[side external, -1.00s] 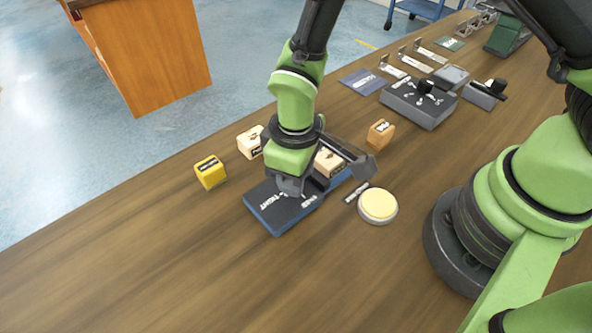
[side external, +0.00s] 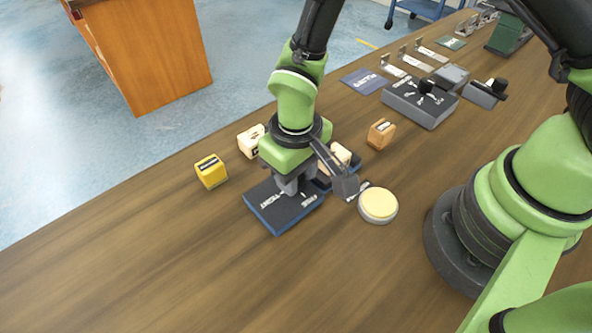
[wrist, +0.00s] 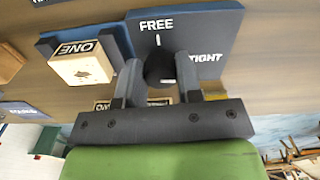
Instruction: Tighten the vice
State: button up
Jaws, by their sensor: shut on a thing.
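The vice's dark slab (side external: 268,212) lies flat on the wooden table and carries the white words FREE and TIGHT. In the wrist view the slab (wrist: 205,30) shows a round black knob (wrist: 158,68) close to a short white mark under FREE. My gripper (side external: 292,187) points down over the slab, its two fingers shut on the knob (wrist: 159,66), one on each side. A wooden block (wrist: 82,65) marked ONE sits between the vice's blue-grey jaws (wrist: 117,42) in the wrist view. In the side view my gripper partly hides this block (side external: 340,154).
A yellow block (side external: 211,172), a cream block (side external: 250,141) and a tan block (side external: 381,134) stand around the vice. A round cream-topped disc (side external: 378,205) is to its right. A grey box (side external: 420,105) and several metal brackets are farther back. The front-left table is clear.

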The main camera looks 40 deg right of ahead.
jog(key=o, duration=0.9)
jog(key=shift+o, duration=0.2)
jog(key=shift+r, duration=0.1)
notch_tip(320, 180, up, 9)
jog(key=shift+r, duration=0.4)
